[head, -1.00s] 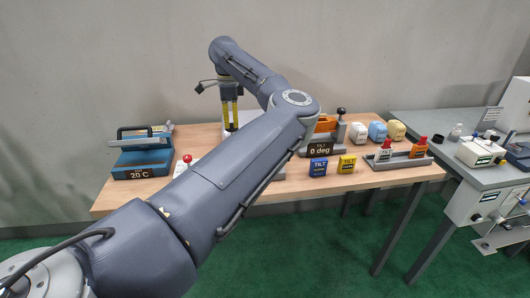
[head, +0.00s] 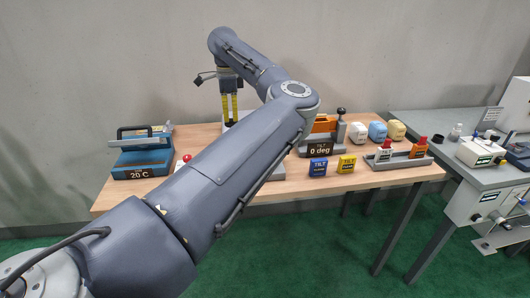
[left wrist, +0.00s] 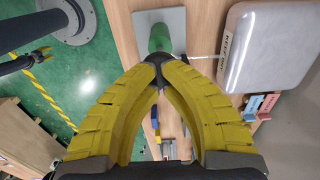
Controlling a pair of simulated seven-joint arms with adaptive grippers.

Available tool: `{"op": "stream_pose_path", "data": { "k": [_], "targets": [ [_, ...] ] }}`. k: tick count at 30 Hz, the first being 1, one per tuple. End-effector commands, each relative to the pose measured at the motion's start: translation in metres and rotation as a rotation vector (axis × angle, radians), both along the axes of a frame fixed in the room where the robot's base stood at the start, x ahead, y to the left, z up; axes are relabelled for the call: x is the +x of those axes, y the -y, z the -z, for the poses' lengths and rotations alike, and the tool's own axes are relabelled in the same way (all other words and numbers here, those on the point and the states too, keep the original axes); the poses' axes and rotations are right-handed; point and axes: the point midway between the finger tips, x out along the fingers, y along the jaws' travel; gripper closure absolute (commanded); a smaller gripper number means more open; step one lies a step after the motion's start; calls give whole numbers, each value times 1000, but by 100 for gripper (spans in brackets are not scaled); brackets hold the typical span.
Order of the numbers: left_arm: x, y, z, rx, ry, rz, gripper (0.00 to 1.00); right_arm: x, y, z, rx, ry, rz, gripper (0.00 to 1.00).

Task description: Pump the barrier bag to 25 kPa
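My left gripper (head: 230,118) points down over the wooden table behind my own arm. In the left wrist view its yellow fingers (left wrist: 159,66) close together around a small dark handle (left wrist: 158,58). Just beyond the handle is a green pump body (left wrist: 160,40) on a grey plate (left wrist: 174,20). A thin pale line runs from the pump to a silvery, rounded, pillow-like bag (left wrist: 268,45) with a dark-lettered label. My arm hides most of the bag and pump in the head view. No pressure reading is legible. My right gripper is not in view.
A blue device (head: 143,158) reading 20°C stands at the table's left. A 0 deg tilt fixture (head: 320,148), blue (head: 318,167) and yellow (head: 346,164) tilt blocks, and a red-and-orange-handled rack (head: 400,158) stand to the right. A grey bench (head: 430,125) adjoins on the right.

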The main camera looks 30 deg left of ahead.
Motion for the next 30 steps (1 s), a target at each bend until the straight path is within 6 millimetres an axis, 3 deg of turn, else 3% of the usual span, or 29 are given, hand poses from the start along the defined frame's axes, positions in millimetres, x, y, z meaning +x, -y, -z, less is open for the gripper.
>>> {"op": "stream_pose_path", "data": {
  "k": [18, 30],
  "targets": [
    [0, 0, -36, 1, 1, 0, 100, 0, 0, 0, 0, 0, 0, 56],
    [0, 0, -40, 1, 1, 0, 100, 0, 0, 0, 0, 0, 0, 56]
  ]
}}
